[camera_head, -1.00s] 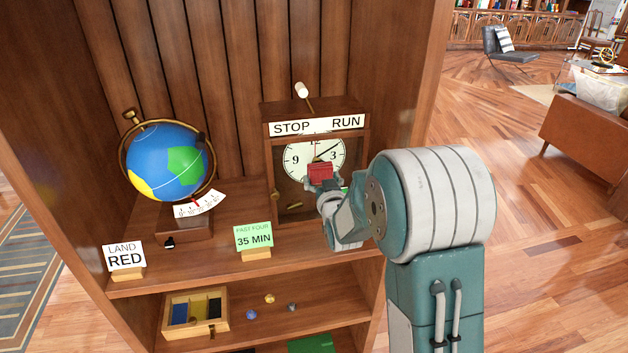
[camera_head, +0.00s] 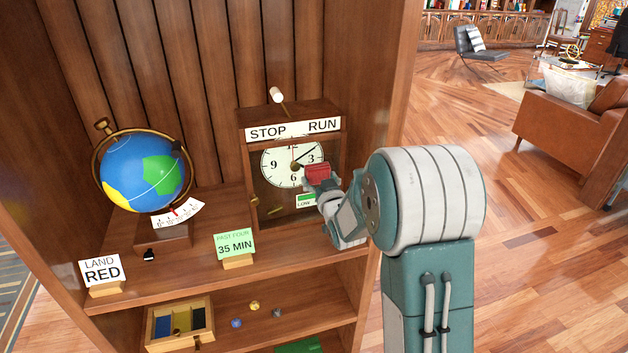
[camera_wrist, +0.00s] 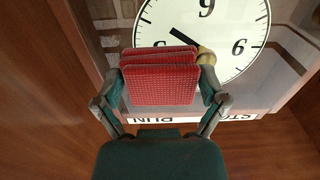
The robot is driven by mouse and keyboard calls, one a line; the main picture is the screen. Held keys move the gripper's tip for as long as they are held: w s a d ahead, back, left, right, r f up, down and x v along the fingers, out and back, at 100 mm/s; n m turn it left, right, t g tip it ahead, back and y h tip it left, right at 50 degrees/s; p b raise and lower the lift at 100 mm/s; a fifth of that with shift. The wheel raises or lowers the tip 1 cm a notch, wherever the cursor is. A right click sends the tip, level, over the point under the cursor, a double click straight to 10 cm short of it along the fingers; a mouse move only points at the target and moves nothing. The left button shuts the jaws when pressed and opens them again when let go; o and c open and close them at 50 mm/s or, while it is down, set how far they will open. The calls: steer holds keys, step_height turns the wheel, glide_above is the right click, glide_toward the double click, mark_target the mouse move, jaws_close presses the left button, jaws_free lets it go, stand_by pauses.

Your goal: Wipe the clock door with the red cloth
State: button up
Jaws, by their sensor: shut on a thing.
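The wooden clock (camera_head: 342,150) stands on the upper shelf with a STOP / RUN sign (camera_head: 293,130) across its top. Its door shows the round white dial (camera_head: 280,164) with dark hands. My gripper (camera_head: 318,178) is in front of the right part of the dial, shut on the folded red cloth (camera_head: 318,171). In the wrist view the red cloth (camera_wrist: 160,82) sits between both fingers, with the dial (camera_wrist: 215,38) just beyond it. I cannot tell whether the cloth touches the door. A brass knob (camera_wrist: 206,56) shows beside the cloth.
A globe (camera_head: 143,172) on a stand is at the left of the shelf. A LAND RED card (camera_head: 101,271) and a green 35 MIN card (camera_head: 235,246) stand near the front edge. A divided box (camera_head: 180,324) and small balls lie on the lower shelf. A side wall is close right of the clock.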

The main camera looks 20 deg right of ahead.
mark_target(290, 177)
steer(key=shift+s+a, duration=0.1)
steer(key=shift+a, duration=3.4)
steer(key=shift+s, duration=2.85)
steer(key=shift+s, duration=0.1)
steer(key=shift+s, duration=1.4)
